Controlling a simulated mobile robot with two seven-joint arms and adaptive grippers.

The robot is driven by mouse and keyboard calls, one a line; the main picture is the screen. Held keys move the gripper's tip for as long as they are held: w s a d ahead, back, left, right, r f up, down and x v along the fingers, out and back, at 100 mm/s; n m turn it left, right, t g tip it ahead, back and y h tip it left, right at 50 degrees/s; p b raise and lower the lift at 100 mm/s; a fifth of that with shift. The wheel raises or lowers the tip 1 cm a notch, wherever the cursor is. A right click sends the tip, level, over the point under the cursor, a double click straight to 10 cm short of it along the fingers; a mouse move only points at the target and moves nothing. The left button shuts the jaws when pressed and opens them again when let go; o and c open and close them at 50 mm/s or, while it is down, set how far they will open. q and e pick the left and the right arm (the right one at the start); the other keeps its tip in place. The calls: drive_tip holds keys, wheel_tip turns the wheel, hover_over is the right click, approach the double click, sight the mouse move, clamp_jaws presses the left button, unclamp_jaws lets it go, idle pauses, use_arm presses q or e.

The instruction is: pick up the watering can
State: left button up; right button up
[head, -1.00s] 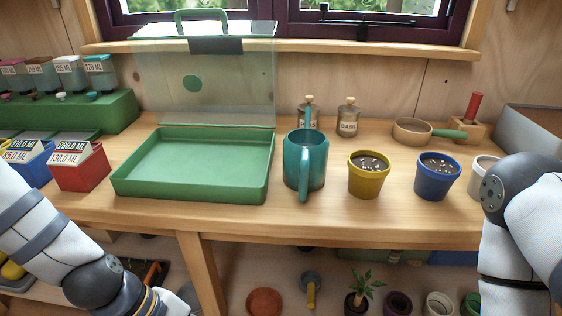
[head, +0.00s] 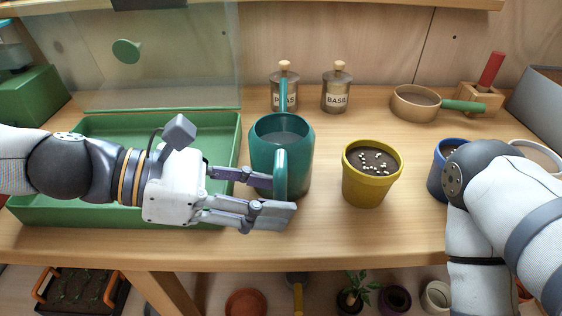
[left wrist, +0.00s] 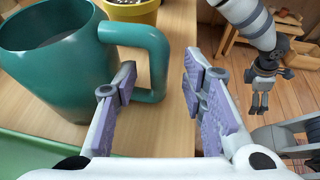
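The teal watering can (head: 270,150) stands upright on the wooden bench, its loop handle facing the front edge. In the left wrist view the can (left wrist: 58,65) is at the left, its handle extending toward the space between the fingers. My left gripper (head: 285,200) is open, its fingertips around the lower handle from the left. In the left wrist view the fingers of this gripper (left wrist: 160,88) are wide apart, not closed on the handle. My right gripper (left wrist: 260,105) shows small and far off in the left wrist view, too small to tell its opening.
A green tray (head: 222,130) with a clear raised lid lies left, under my left arm. A yellow pot (head: 370,185) and a blue pot (head: 436,178) stand right of the can. Two labelled jars (head: 285,90) (head: 337,90) stand behind, near a sieve (head: 415,103).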

use_arm(q)
drive_tip(key=x, duration=0.2)
drive_tip(key=shift+d+f, duration=0.2)
drive_tip(key=shift+w+r, duration=0.1)
drive_tip(key=shift+r, duration=0.05)
clamp_jaws()
